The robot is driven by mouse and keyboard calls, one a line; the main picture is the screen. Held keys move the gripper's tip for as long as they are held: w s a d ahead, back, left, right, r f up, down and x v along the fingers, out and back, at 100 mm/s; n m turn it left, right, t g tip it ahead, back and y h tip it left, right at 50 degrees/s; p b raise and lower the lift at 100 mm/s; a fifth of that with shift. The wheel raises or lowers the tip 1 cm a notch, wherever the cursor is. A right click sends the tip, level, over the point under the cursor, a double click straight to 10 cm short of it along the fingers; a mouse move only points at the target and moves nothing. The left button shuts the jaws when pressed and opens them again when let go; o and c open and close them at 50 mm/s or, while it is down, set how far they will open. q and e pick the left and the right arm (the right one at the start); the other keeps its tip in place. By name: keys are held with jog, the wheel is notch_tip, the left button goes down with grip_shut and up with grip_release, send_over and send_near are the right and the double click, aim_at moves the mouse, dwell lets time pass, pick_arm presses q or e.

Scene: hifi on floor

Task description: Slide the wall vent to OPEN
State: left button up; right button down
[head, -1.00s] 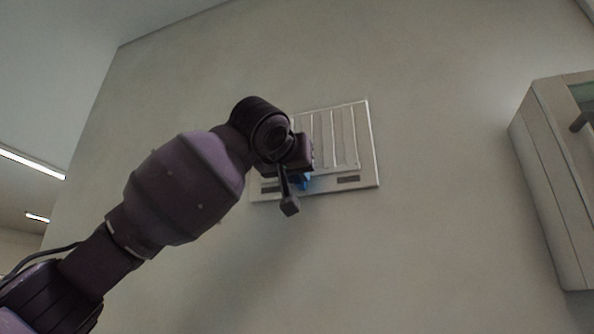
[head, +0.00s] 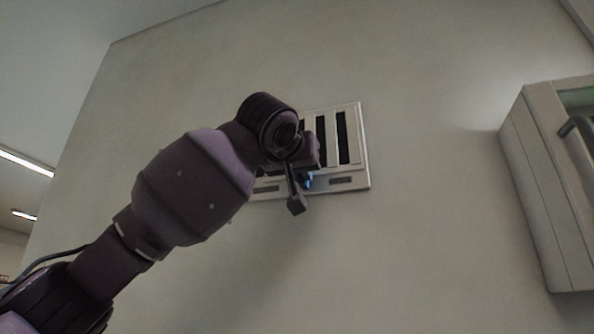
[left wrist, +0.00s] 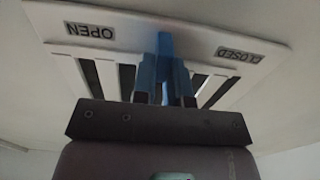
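The wall vent (head: 361,150) is a white slatted plate on the wall, with dark gaps between its slats. In the left wrist view its frame (left wrist: 140,28) appears upside down, with the OPEN label (left wrist: 90,31) at left and the CLOSED label (left wrist: 241,55) at right. A blue slider tab (left wrist: 165,43) stands between the labels, near the middle. My left gripper (left wrist: 163,72) has its blue fingers closed around the tab. In the head view the left gripper (head: 308,180) is at the vent's lower edge, and my wrist hides much of the vent's left part. My right gripper is out of view.
A pale wall cabinet (head: 530,180) with a dark handle (head: 578,127) is at the right. The wall between vent and cabinet is bare. Ceiling lights (head: 30,164) show at far left.

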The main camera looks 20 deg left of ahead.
pick_arm(q)
jog(key=o, duration=0.5)
jog(key=shift+d, duration=0.3)
jog(key=shift+c, duration=0.2)
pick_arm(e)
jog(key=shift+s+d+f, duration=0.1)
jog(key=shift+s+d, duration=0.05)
pick_arm(q)
jog(key=shift+a, duration=0.15)
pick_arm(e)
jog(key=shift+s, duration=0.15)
